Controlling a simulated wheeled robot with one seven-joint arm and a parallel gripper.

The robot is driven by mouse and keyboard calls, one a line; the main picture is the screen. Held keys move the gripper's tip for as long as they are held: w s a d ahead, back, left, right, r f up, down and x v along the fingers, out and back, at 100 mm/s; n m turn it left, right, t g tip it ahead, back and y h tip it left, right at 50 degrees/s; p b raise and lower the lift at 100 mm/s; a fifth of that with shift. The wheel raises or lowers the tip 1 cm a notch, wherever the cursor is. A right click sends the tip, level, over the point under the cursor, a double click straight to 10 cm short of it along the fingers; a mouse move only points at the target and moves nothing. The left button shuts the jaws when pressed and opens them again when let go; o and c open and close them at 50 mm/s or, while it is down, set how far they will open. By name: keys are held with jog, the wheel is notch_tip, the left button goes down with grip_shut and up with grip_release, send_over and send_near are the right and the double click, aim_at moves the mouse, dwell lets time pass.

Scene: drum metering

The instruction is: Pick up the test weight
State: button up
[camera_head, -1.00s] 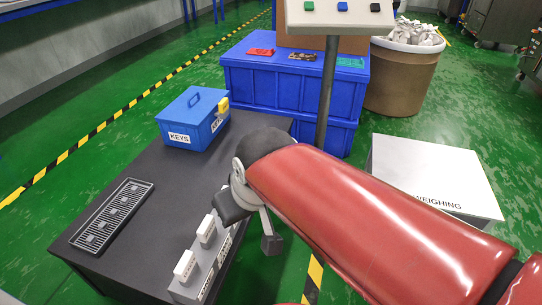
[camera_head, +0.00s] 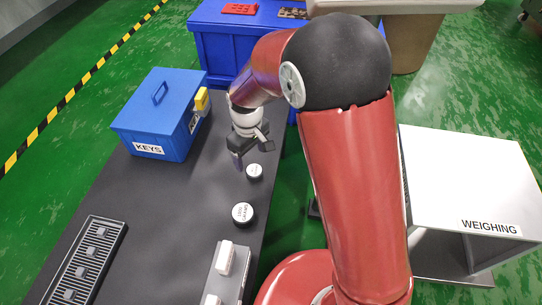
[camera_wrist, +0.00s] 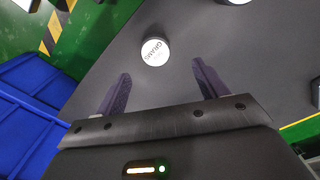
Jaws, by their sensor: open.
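Two short round weights with white, printed tops are on the dark table: a smaller one (camera_head: 254,172) near my gripper and a larger one (camera_head: 242,213) closer to the front. My gripper (camera_head: 252,156) is open and empty, pointing down just above and beyond the smaller weight. In the wrist view, one weight (camera_wrist: 154,51) marked GRAMS lies just ahead of the gap between my open fingertips (camera_wrist: 161,70). The other weight (camera_wrist: 235,1) is cut off at the top edge. Nothing is between the fingers.
A blue KEYS box (camera_head: 160,115) with a yellow padlock stands left of my gripper. A slotted black tray (camera_head: 88,262) and a grey block with white switches (camera_head: 222,275) are in front. The white WEIGHING stand (camera_head: 465,180) is right. The table (camera_head: 165,215) between is clear.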

aim_at(254, 170)
jog(key=shift+w+f, duration=0.15)
jog(key=shift+f, duration=0.3)
jog(key=f, duration=0.7)
jog(key=shift+d+f, duration=0.15)
jog(key=shift+d, duration=0.15)
jog(key=c, duration=1.4)
jog(key=shift+w, duration=0.1)
jog(key=shift+r, duration=0.2)
